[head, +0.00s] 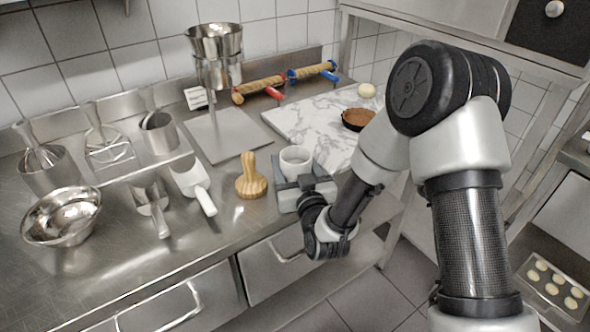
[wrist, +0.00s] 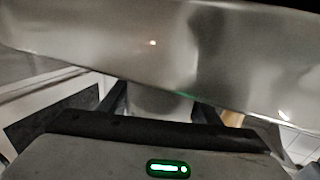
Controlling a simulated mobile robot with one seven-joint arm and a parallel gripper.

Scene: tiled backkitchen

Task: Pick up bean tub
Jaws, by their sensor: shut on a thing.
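The bean tub (head: 296,157) is a small white round tub with an open top, upright near the front edge of the steel counter. My gripper (head: 296,175) reaches it from the front right and is shut on it, a finger on each side. In the wrist view, the tub's pale side (wrist: 160,103) shows between the two dark fingers, its upper part hidden by a large blurred grey surface. The tub's lower part is hidden by my gripper in the head view, so I cannot tell whether it touches the counter.
A marble slab (head: 310,125) lies behind, bearing a brown tart shell (head: 357,119). A metal funnel stand (head: 215,72) rises at the back.

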